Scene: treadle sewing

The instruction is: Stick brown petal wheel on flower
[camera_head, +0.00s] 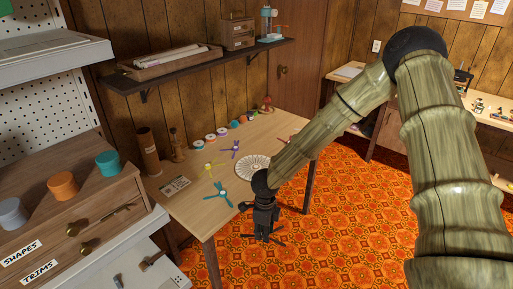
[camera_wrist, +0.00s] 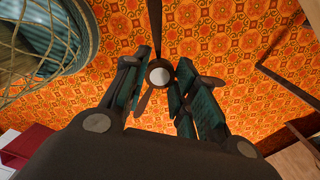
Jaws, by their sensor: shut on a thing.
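My gripper (camera_head: 264,228) hangs in front of the table's near right side, over the patterned floor. In the wrist view, my gripper (camera_wrist: 160,88) has its two dark teal fingers closed around a brown petal wheel (camera_wrist: 155,18) with a pale round hub. Its long dark petals stick out past the fingers. The brown petal wheel (camera_head: 275,240) also shows dark below the gripper in the head view. A pale round openwork disc (camera_head: 254,166) lies on the table just behind my wrist. I cannot tell which thing is the flower.
The wooden table (camera_head: 188,210) holds a teal petal wheel (camera_head: 218,193), a yellow one (camera_head: 211,166) and a purple one (camera_head: 235,148). Several small coloured spools stand at its back. A drawer cabinet (camera_head: 110,205) stands left. A netted, striped thing (camera_wrist: 48,38) fills the wrist view's upper left.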

